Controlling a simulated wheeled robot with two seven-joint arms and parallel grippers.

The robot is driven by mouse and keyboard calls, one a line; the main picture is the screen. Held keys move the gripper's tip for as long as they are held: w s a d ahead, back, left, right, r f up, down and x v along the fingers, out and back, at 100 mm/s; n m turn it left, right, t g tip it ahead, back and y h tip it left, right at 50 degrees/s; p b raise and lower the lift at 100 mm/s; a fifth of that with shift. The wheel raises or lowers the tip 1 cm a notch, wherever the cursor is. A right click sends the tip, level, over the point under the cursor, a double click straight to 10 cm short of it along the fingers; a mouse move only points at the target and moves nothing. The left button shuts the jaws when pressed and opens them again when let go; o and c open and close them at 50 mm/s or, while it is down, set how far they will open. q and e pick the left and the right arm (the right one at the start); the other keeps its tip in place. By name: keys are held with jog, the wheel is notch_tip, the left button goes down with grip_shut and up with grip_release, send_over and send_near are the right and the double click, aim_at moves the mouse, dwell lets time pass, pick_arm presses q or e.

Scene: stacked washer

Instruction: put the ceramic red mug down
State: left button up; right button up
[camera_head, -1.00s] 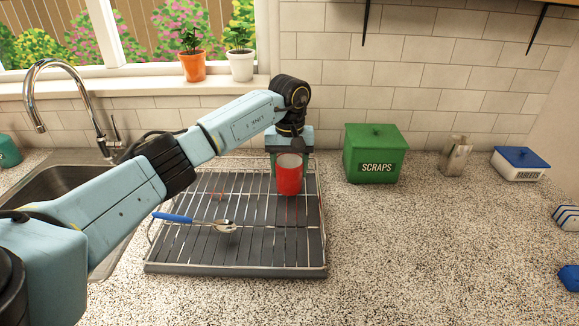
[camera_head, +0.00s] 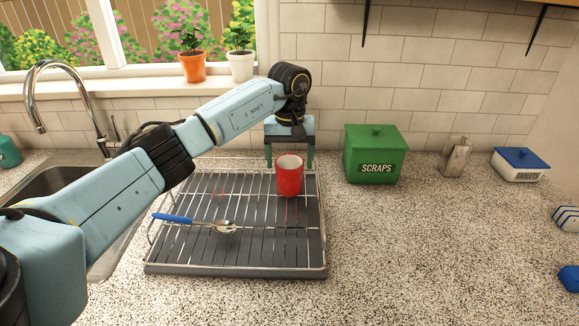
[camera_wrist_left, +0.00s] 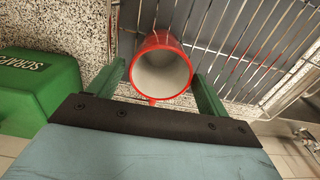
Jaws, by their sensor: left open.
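The red mug (camera_head: 289,178) stands upright at the back right of the metal dish rack (camera_head: 190,243). In the left wrist view its red rim and pale inside (camera_wrist_left: 161,72) face the camera. My left gripper (camera_head: 289,160) is open just behind and above the mug. In the left wrist view its green fingers (camera_wrist_left: 157,85) are spread on either side of the near part of the mug, with gaps visible. My right gripper is not in view.
A blue-handled utensil (camera_head: 175,218) lies on the rack. A green scraps box (camera_head: 375,158) stands right of the mug. The sink (camera_head: 60,185) is at the left. The counter (camera_head: 430,250) right of the rack is mostly clear.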

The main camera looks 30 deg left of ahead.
pick_arm(q)
notch_tip(320, 180, up, 9)
jog(key=shift+r, duration=0.2)
dwell(0.5)
